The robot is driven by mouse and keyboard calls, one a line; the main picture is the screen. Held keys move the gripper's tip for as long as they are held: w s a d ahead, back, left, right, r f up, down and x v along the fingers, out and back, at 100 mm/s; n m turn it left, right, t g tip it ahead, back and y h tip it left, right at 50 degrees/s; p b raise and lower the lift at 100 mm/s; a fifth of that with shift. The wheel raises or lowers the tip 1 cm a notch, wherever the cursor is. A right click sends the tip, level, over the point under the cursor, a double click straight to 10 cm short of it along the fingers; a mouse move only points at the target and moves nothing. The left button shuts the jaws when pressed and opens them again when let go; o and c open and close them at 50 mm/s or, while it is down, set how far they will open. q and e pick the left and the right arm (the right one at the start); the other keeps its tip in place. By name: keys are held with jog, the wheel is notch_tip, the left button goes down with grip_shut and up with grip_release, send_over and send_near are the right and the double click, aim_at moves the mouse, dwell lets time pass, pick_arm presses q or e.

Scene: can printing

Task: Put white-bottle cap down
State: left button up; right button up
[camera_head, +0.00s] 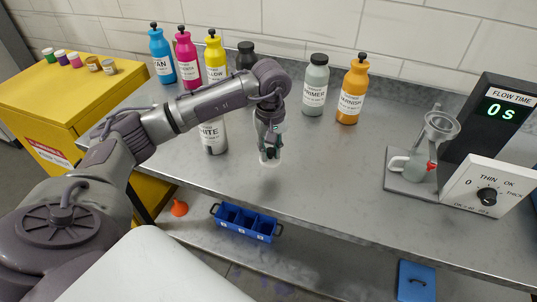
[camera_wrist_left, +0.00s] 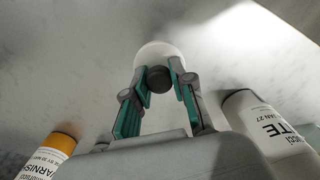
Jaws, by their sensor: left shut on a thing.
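My left gripper (camera_head: 268,150) is shut on the white-bottle cap, over the bare steel table in front of the bottles. The cap (camera_head: 269,160) shows as a pale disc below the fingertips. In the left wrist view the white cap (camera_wrist_left: 153,50) has a dark knob (camera_wrist_left: 159,79) between the two fingertips (camera_wrist_left: 159,75). I cannot tell whether the cap touches the table. The white bottle (camera_head: 213,136) stands upright to the left of the gripper, partly behind my arm; its lower label shows in the left wrist view (camera_wrist_left: 268,125). My right gripper is out of view.
Cyan (camera_head: 162,58), magenta (camera_head: 187,62), yellow, black, primer (camera_head: 315,88) and varnish (camera_head: 353,92) bottles stand along the back. A flow-cup stand (camera_head: 413,178) and dial box (camera_head: 488,187) are at the right. The table (camera_head: 320,170) right of the gripper is clear.

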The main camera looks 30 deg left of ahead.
pick_arm(q)
jog(key=shift+w+a+f, duration=0.35)
jog(key=shift+w+a, duration=0.1)
jog(key=shift+w+a+f, duration=0.3)
jog(key=shift+a+f, duration=0.05)
jog(key=shift+f, duration=0.05)
notch_tip(320, 180, down, 3)
jog(key=shift+s+p, duration=0.1)
jog(key=shift+p, duration=0.85)
jog(key=shift+f, duration=0.4)
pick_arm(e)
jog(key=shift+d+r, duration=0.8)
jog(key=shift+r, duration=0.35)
pick_arm(q)
jog(key=shift+f, duration=0.1)
jog(key=shift+f, duration=0.15)
jog(key=o, duration=0.8)
jog(key=shift+c, duration=0.2)
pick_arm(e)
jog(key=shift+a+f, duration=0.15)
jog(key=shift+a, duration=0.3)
